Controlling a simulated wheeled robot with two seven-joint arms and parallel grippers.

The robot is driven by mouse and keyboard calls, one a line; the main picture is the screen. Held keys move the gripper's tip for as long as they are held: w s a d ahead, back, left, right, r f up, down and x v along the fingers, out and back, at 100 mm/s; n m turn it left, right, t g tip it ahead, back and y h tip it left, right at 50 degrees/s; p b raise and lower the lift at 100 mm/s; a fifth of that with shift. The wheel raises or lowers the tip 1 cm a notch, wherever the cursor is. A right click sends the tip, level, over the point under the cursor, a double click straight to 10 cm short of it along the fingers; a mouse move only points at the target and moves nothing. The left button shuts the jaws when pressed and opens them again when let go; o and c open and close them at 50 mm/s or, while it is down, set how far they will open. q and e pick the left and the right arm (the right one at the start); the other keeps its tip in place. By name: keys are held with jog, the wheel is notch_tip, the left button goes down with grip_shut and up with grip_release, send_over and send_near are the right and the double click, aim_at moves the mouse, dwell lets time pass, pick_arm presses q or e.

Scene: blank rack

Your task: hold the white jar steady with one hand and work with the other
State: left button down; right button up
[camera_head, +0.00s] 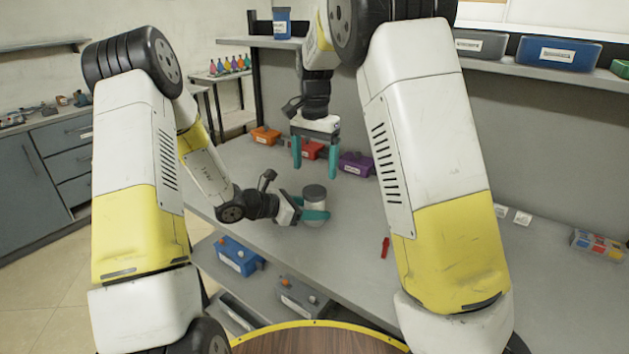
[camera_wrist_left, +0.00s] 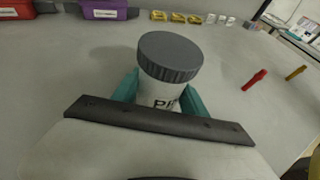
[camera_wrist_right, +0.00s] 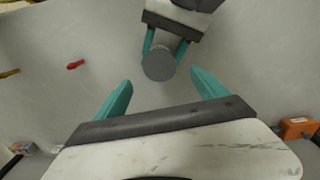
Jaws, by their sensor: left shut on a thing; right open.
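The white jar (camera_head: 314,207) stands upright on the grey bench with its grey ribbed lid (camera_wrist_left: 169,56) on. Dark lettering shows on its side in the left wrist view. My left gripper (camera_head: 315,214) is shut around the jar's body below the lid, with one teal finger on each side. My right gripper (camera_head: 328,160) is open and empty, pointing down above the bench, behind and higher than the jar. In the right wrist view the lid (camera_wrist_right: 158,63) shows beyond the gap between my right fingers (camera_wrist_right: 160,92).
Orange (camera_head: 265,136), red (camera_head: 308,150) and purple (camera_head: 356,164) bins line the back of the bench. A small red object (camera_head: 385,247) lies right of the jar. A blue bin (camera_head: 240,255) sits on the shelf below. The bench around the jar is clear.

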aim_at(306, 208)
notch_tip(306, 208, up, 5)
jog(key=shift+r, duration=0.15)
pick_arm(q)
jog(key=c, duration=0.5)
grip_release()
jog(key=v, duration=0.7)
jog(key=shift+s+a+r, duration=0.15)
jog(key=shift+s+a, duration=0.05)
jog(key=shift+a, duration=0.15)
